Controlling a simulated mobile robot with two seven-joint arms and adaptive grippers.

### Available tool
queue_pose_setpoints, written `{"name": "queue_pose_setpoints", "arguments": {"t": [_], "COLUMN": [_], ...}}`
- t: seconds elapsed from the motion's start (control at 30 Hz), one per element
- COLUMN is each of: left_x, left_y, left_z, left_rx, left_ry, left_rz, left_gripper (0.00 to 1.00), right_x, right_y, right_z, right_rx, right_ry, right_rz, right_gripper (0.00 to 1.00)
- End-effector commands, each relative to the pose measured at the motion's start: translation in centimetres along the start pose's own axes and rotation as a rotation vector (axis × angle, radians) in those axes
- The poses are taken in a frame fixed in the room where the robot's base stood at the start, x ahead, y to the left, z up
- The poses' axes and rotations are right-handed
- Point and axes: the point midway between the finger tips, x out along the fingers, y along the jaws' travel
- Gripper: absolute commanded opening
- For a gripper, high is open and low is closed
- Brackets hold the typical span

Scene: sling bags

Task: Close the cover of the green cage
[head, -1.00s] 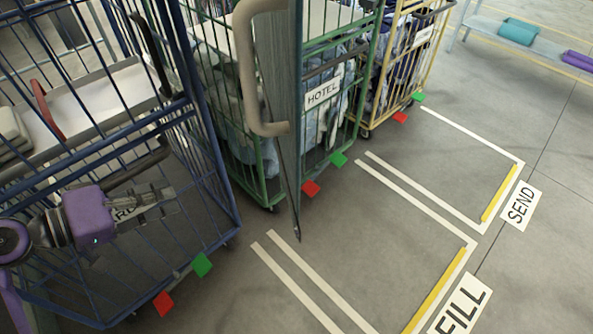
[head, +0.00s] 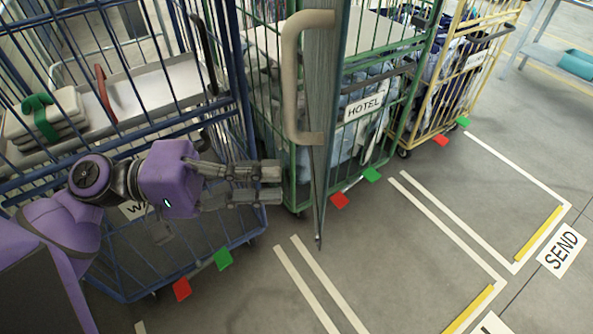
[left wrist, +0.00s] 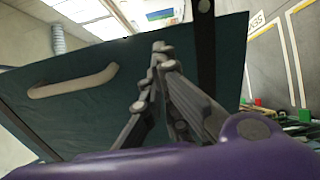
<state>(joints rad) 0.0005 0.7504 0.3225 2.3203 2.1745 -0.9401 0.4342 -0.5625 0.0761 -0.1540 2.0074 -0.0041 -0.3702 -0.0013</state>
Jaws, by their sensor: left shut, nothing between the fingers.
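The green cage (head: 290,205) stands in the middle of the head view, with a HOTEL sign and bagged contents behind its bars. Its cover (head: 334,75) is a dark green panel swung out, seen nearly edge-on, with a beige handle (head: 293,80). In the left wrist view the cover (left wrist: 90,115) fills much of the picture, and the handle (left wrist: 75,81) is at upper left. My left gripper (head: 274,183) is shut and empty, left of the panel's lower part. Its fingertips (left wrist: 161,55) show before the panel; I cannot tell whether they touch it.
A blue cage (head: 240,130) with trays and folded items stands at left, close behind my left arm. A yellow cage (head: 408,140) stands beyond the green one. Red and green floor markers (head: 340,201) lie in front. Marked floor at right is clear.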

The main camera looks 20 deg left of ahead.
Motion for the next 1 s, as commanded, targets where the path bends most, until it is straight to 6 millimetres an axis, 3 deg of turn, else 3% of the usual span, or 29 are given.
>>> {"name": "queue_pose_setpoints", "arguments": {"t": [0.1, 0.3, 0.67, 1.0], "left_x": [2.2, 4.3, 4.9, 5.3], "left_y": [0.3, 0.2, -0.1, 0.1], "left_z": [0.0, 0.0, 0.0, -0.4], "left_rx": [0.004, 0.002, -0.001, 0.001], "left_ry": [-0.002, 0.0, 0.001, 0.009], "left_rz": [0.002, 0.001, -0.001, 0.001], "left_gripper": [0.0, 0.0, 0.0, 0.0], "right_x": [-0.4, -0.8, -0.8, -0.6], "right_y": [0.1, 0.1, 0.1, 0.0], "right_z": [-0.6, -0.9, -0.4, -1.2], "right_rx": [0.002, 0.005, 0.004, 0.003], "right_ry": [0.007, 0.01, 0.001, 0.015], "right_rz": [0.001, 0.003, 0.003, -0.001], "right_gripper": [0.0, 0.0, 0.0, 0.0]}}
